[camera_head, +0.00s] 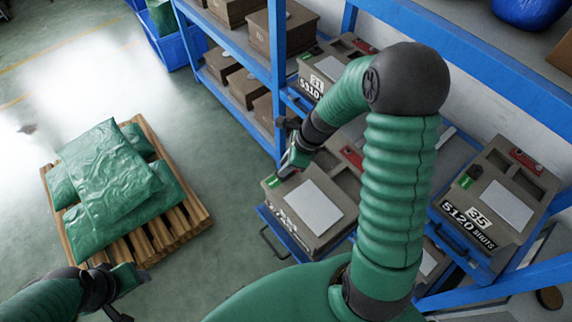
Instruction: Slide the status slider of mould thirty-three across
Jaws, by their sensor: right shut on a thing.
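The middle mould (309,210) is a brown box with a blank white plate on top. It sits on a blue pull-out shelf, and its front number is too blurred to read surely. It stands between the moulds marked 31 and 35. A small green piece (272,182) shows at its front left corner, and a red piece (352,157) at its back. My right gripper (281,174) is shut at the green piece, on what seems to be the slider; the fingertips partly hide it. My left gripper (128,294) is low at the left, empty, with its fingers apart.
Mould 31 (318,80) stands behind and mould 35 (487,213) to the right, both on the blue rack (278,80). A wooden pallet (190,217) with green sacks (112,178) lies on the floor at left. Floor between pallet and rack is clear.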

